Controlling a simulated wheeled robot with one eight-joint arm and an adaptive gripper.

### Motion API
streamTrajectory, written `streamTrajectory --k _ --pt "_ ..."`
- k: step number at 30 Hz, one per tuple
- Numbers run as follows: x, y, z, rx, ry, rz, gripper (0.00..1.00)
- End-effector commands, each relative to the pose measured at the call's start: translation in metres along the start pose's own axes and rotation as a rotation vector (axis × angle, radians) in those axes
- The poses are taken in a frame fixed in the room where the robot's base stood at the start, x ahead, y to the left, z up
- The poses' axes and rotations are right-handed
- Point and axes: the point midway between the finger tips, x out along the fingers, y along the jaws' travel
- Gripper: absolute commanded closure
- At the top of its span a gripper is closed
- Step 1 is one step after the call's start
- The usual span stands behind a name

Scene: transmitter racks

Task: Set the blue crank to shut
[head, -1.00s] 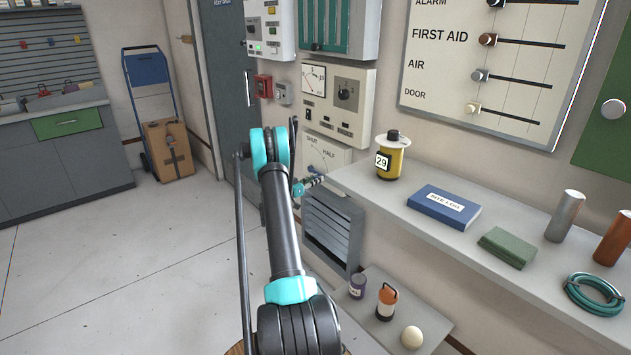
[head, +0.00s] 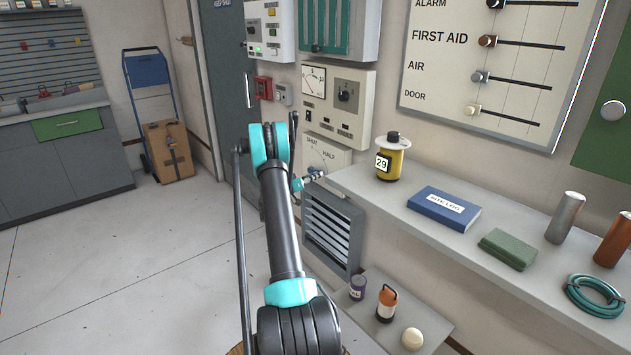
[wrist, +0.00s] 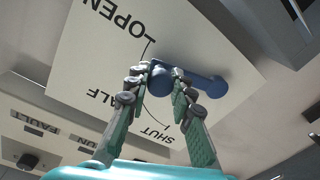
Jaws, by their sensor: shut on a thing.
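The blue crank (wrist: 206,86) sits in front of a pale plate (wrist: 85,55) marked OPEN, HALF and SHUT. In the wrist view the lettering appears rotated, with OPEN at the top and SHUT at the bottom. My gripper (wrist: 160,90) is closed around the crank's rounded near end, one finger on each side. The fingers partly hide the crank and the marks, so I cannot tell exactly which mark it points to.
A louvred grey box (head: 333,230) is just below the plate. A grey shelf (head: 400,213) to the right carries a yellow canister (head: 392,163) and a blue log book (head: 444,208). A panel with a dial (head: 337,105) is above.

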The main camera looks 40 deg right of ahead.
Motion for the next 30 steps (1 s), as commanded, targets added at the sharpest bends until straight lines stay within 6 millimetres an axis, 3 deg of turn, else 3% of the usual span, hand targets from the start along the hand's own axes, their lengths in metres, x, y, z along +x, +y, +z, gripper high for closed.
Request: streamTrajectory --k 14,30 --pt "-0.001 -0.004 -0.043 -0.45 -0.02 -0.004 1.0" --pt "0.001 -0.029 -0.083 -0.956 -0.044 -0.008 1.0"
